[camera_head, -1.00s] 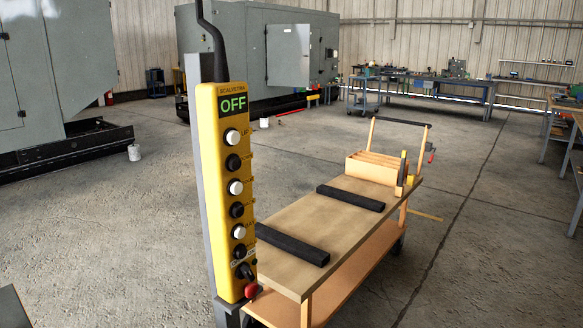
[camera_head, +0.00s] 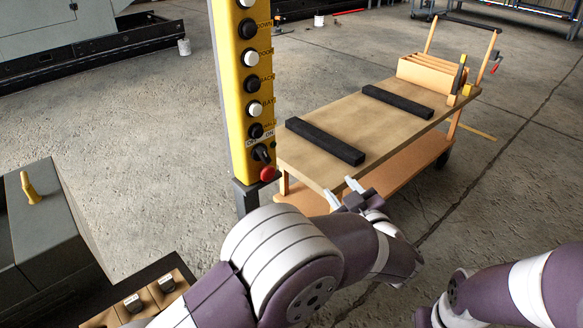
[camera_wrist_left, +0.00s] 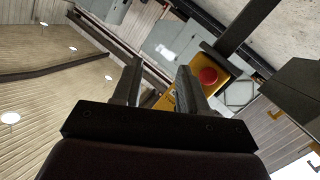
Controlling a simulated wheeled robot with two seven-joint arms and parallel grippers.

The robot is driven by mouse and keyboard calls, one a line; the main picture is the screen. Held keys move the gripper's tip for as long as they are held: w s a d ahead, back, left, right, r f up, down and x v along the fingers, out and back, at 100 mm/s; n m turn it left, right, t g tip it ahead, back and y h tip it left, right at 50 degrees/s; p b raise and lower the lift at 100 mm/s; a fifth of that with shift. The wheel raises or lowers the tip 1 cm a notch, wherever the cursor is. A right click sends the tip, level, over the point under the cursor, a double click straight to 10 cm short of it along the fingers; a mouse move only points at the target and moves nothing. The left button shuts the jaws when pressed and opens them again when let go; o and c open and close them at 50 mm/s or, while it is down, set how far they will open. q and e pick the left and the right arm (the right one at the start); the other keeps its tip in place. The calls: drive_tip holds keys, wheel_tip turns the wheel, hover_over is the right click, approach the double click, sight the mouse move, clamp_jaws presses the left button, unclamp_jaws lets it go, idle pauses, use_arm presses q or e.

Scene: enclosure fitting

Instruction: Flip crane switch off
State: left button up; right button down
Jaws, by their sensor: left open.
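The yellow crane pendant (camera_head: 230,110) hangs upright on a grey post left of centre in the head view; its top and display are out of frame. Its black rotary switch (camera_head: 262,153) sits under a small OFF/ON label, just above a red button (camera_head: 267,174). My left gripper (camera_head: 343,191) is open and empty, right of and slightly below the switch, apart from it. In the left wrist view, the pendant's lower end with the red button (camera_wrist_left: 208,76) shows just right of my open fingers (camera_wrist_left: 158,78); the switch cannot be made out there. My right gripper is out of view.
A wooden cart (camera_head: 340,110) with two black bars and a slotted box stands behind my left gripper. My right forearm (camera_head: 520,290) is at bottom right. A grey box with a yellow handle (camera_head: 28,188) is at left. Open concrete floor lies around.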

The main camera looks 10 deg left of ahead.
sight(266, 156)
use_arm(q)
drive_tip(key=s+a+r+n+g+y, duration=0.3)
drive_tip(key=s+a+r+n+y, duration=0.15)
drive_tip(key=a+y, duration=0.25)
drive_tip(key=x, duration=1.2)
drive_tip(key=shift+w+f, duration=0.25)
